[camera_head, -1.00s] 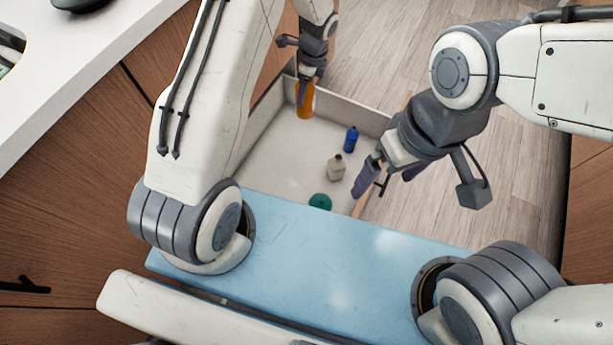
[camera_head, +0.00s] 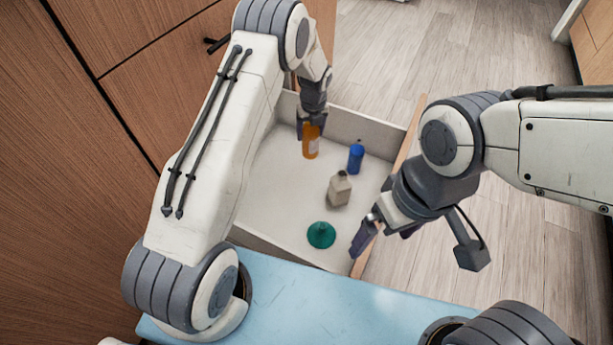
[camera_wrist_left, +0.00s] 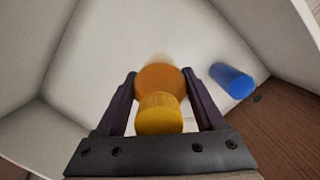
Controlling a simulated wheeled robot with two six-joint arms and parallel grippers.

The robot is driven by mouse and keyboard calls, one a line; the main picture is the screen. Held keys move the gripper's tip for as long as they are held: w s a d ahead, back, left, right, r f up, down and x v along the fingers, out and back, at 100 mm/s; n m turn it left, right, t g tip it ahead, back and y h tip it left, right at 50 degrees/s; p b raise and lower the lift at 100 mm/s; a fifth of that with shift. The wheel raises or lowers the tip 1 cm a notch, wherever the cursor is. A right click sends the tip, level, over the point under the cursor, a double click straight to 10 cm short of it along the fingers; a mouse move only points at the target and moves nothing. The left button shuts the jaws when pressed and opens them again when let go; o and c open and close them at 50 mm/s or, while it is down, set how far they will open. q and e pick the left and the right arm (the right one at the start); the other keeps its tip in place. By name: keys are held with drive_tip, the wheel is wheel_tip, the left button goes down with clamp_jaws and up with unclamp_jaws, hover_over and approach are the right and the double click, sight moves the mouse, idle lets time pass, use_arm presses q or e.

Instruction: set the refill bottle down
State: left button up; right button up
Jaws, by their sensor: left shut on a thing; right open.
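The refill bottle, taken to be the orange bottle with a yellow cap (camera_head: 311,143), is in my left gripper (camera_head: 312,126) inside the open drawer (camera_head: 270,185), near its back left. The left wrist view shows the bottle (camera_wrist_left: 160,82) upright between both fingers (camera_wrist_left: 160,105). I cannot tell whether its base touches the drawer floor. My right gripper (camera_head: 372,234) is open and empty over the drawer's right edge.
In the drawer stand a blue bottle (camera_head: 355,158), just right of the orange one, a beige bottle (camera_head: 339,189) and a green funnel-like thing (camera_head: 321,235). The blue bottle also shows in the left wrist view (camera_wrist_left: 232,80). The drawer's left floor is clear.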

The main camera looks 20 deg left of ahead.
sight(310, 150)
use_arm(q)
wheel_tip(310, 150, down, 9)
drive_tip(key=b, duration=0.4)
drive_tip(key=shift+b, duration=0.35)
drive_tip(key=shift+r, duration=0.15)
drive_tip(key=o, duration=1.5)
drive_tip(key=r+p, duration=0.2)
drive_tip(key=r, duration=0.2)
drive_tip(key=s+r+p, duration=0.1)
drive_tip(key=r+p, duration=0.2)
drive_tip(key=r, duration=0.1)
drive_tip(key=d+r+p, duration=0.1)
drive_tip(key=r+p, duration=0.1)
drive_tip(key=r, duration=0.2)
drive_tip(key=shift+s+p, duration=0.3)
